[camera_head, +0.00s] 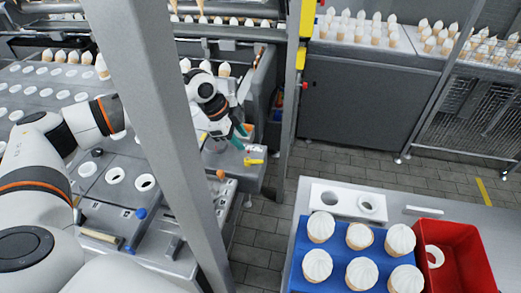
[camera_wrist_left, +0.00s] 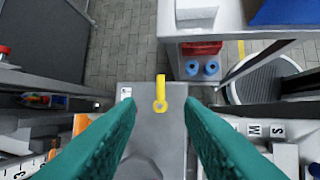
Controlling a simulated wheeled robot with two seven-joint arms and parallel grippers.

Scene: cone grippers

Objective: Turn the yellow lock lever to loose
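The yellow lock lever (camera_head: 254,161) sits on a grey machine block with a small white label. In the left wrist view the lever (camera_wrist_left: 160,92) has a round hub, and its arm points up the picture. My left gripper (camera_head: 239,136) reaches in past the grey post, just behind the lever in the head view. In the left wrist view its green fingers (camera_wrist_left: 161,103) are spread wide, one on each side of the lever, with visible gaps and no contact. The gripper is empty. My right gripper is not in view.
A grey post (camera_head: 165,130) stands in front of my left arm. A blue tray (camera_head: 300,255) with several white-topped cones and a red bin (camera_head: 455,255) are on a table at lower right. Tiled floor (camera_head: 335,160) lies between. Several conveyor trays with holes are at left.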

